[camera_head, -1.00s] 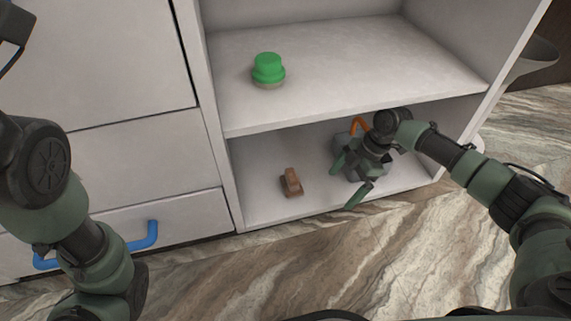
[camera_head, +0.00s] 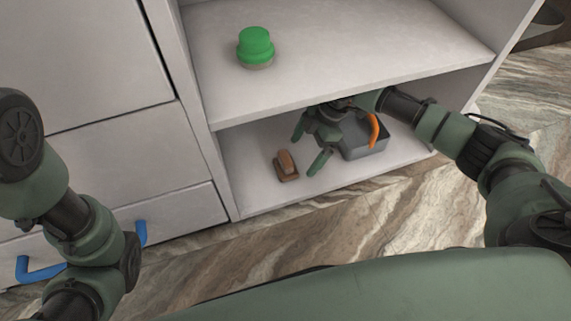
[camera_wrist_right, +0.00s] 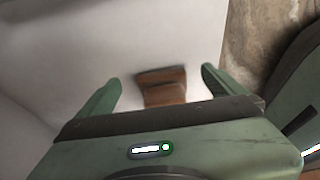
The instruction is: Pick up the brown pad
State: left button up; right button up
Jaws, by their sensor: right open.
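The brown pad (camera_head: 286,166) lies on the lower shelf, near its left side. It looks like a small brown block with a raised top. My right gripper (camera_head: 307,150) is open and empty, just to the right of the pad, with its fingers pointing toward it. In the right wrist view the pad (camera_wrist_right: 162,86) shows ahead, between the two open fingertips (camera_wrist_right: 160,88), and its near part is hidden by the gripper body. My left arm is at the left of the head view; its gripper is out of view.
A green-topped round item (camera_head: 256,46) stands on the upper shelf (camera_head: 330,70). A grey bin (camera_head: 364,140) with an orange handle (camera_head: 374,130) sits on the lower shelf right of my gripper. The upper shelf hangs over my right gripper. Blue-handled drawers (camera_head: 175,228) are at left.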

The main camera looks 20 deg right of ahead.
aim_at(289, 157)
jog(key=shift+a, duration=0.5)
jog(key=a+b, duration=0.1)
jog(key=a, duration=0.2)
jog(key=shift+a+f, duration=0.1)
jog(key=shift+a, duration=0.1)
jog(key=b+x, duration=0.2)
jog(key=b, duration=0.2)
jog(key=shift+a+f, duration=0.15)
jog(key=shift+f, duration=0.15)
jog(key=shift+s+a+f+b, duration=0.1)
jog(key=shift+b, duration=0.2)
jog(key=c, duration=1.5)
